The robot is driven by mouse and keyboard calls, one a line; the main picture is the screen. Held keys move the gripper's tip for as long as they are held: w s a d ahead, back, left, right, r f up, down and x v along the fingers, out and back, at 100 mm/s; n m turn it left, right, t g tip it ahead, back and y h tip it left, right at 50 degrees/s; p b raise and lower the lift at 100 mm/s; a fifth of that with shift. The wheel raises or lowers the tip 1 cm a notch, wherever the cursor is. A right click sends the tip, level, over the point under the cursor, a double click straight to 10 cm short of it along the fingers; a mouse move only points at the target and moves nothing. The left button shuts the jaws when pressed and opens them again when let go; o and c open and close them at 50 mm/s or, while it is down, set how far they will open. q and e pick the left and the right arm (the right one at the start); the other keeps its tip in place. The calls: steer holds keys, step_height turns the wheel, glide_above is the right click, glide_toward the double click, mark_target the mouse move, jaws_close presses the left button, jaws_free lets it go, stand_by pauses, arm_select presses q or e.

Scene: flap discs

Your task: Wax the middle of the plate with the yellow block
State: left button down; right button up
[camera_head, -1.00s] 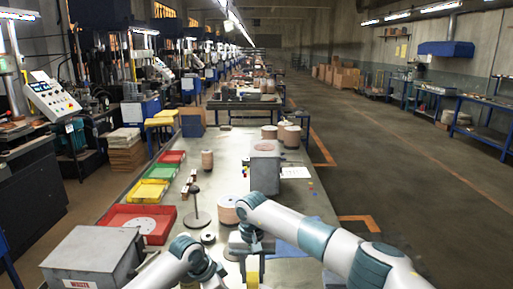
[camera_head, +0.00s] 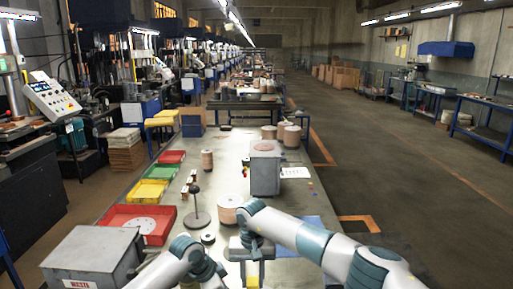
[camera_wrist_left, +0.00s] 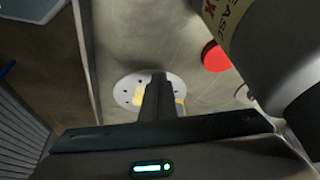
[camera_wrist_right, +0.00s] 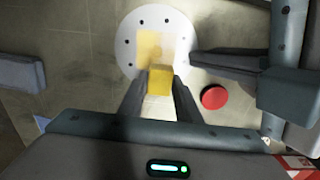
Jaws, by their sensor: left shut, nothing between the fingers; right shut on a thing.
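The plate (camera_wrist_right: 130,65) is a white disc with small dark holes around its rim; it also shows in the left wrist view (camera_wrist_left: 124,94). A yellow wax patch (camera_wrist_right: 150,45) covers part of its middle. My right gripper (camera_wrist_right: 159,88) is shut on the yellow block (camera_wrist_right: 160,80), at the plate's near side; I cannot tell whether the block touches the plate. The block also shows in the head view (camera_head: 253,281). My left gripper (camera_wrist_left: 158,80) is shut and empty, its fingers over the plate's edge. My arms hide the plate in the head view.
A red round thing (camera_wrist_right: 215,97) lies on the bench close beside the plate. A grey waste box (camera_head: 92,255) and red tray (camera_head: 160,222) stand at left. A dark stand (camera_head: 197,215), disc stack (camera_head: 229,209) and grey box (camera_head: 265,172) stand beyond my arms.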

steer(key=shift+f, duration=0.9)
steer(key=shift+s+d+r, duration=0.1)
steer(key=shift+s, duration=1.7)
steer(key=shift+s, duration=1.8)
steer(key=shift+w, duration=1.8)
steer(key=shift+w, duration=0.15)
